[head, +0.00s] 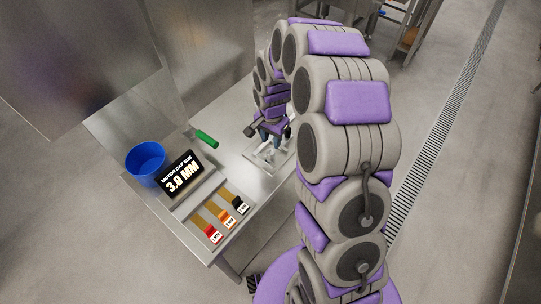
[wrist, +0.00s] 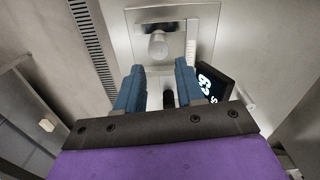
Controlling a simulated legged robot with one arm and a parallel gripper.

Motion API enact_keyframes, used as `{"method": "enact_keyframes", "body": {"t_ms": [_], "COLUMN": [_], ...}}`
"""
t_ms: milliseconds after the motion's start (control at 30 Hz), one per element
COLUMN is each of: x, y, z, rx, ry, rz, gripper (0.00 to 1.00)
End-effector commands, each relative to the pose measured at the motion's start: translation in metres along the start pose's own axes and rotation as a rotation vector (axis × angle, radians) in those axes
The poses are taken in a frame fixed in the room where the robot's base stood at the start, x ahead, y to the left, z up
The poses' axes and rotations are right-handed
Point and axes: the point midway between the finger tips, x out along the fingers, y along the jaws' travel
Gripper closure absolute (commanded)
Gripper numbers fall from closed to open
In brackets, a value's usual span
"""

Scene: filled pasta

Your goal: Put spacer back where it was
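In the head view a small green bar (head: 206,139) lies on the steel table behind the sign; it may be a spacer. A tray (head: 187,212) at the table's front has tan slots with a red piece (head: 213,234), an orange piece (head: 227,218) and a black piece (head: 241,205), each with a white label. My gripper (head: 272,133) is over a metal fixture (head: 262,158), partly hidden by my arm. In the wrist view the blue fingers (wrist: 158,88) stand apart, with a small dark piece (wrist: 168,98) visible between them. I cannot tell whether they touch it.
A sign (head: 181,174) reading "MOTOR CUP SIZE 3.0 MM" stands behind the tray. A blue bowl (head: 146,163) is to its left. The wrist view shows a metal plate with a round boss (wrist: 158,46) beyond the fingers. The table near the green bar looks clear.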

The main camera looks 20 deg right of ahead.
Motion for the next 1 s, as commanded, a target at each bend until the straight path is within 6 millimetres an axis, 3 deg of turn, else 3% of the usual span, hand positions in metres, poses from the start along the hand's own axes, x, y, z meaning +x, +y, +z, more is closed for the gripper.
{"method": "enact_keyframes", "body": {"t_ms": [100, 367, 700, 967, 1000], "x": [0.018, 0.03, 0.074, 0.076, 0.076], "y": [0.001, 0.001, 0.001, 0.001, 0.001], "z": [0.001, 0.001, 0.004, 0.003, 0.003], "rx": [0.001, -0.001, 0.0, 0.001, 0.001], "ry": [-0.005, -0.003, -0.004, -0.002, -0.002], "rz": [0.005, 0.003, 0.005, 0.002, 0.002], "gripper": [0.62, 0.62, 0.62, 0.62, 0.66]}}
